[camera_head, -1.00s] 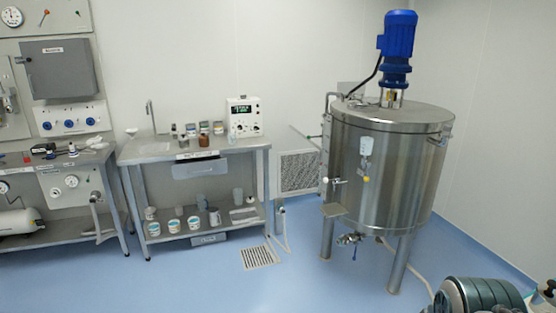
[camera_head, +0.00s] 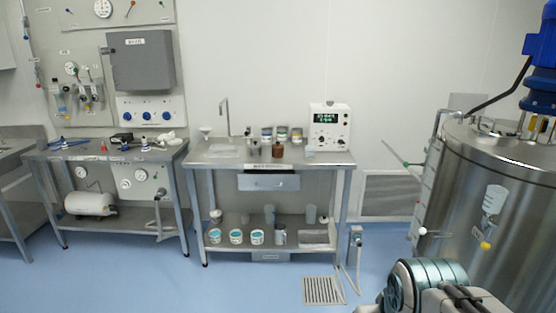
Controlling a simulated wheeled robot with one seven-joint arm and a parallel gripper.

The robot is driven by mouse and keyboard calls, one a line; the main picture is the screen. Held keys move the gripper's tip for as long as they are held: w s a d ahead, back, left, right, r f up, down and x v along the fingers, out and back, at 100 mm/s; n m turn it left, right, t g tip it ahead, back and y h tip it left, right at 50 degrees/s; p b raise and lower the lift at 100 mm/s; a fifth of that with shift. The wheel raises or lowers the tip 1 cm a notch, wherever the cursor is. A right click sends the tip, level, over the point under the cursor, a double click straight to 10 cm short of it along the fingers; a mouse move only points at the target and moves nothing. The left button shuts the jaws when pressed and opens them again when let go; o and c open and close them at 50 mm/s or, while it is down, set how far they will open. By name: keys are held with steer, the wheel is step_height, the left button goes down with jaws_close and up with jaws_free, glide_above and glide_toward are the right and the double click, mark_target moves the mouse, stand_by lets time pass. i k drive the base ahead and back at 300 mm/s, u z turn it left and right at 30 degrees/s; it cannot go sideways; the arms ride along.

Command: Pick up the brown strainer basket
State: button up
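I cannot clearly make out a brown strainer basket. A small brown container (camera_head: 278,150) stands on the steel bench (camera_head: 215,163) in the middle, among small jars; it is too small to tell whether it is a strainer basket or a bottle. Part of my arm shows at the lower right, well short of the bench. My gripper's fingertips are not in view.
A white instrument box (camera_head: 330,127) stands at the bench's right end. Several tubs (camera_head: 236,236) sit on its lower shelf. A steel tank (camera_head: 483,210) is on the right. A left bench (camera_head: 80,152) holds tools.

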mark_target(277, 149)
steer(key=u, duration=0.35)
steer(key=i, duration=3.95)
steer(key=z, duration=0.3)
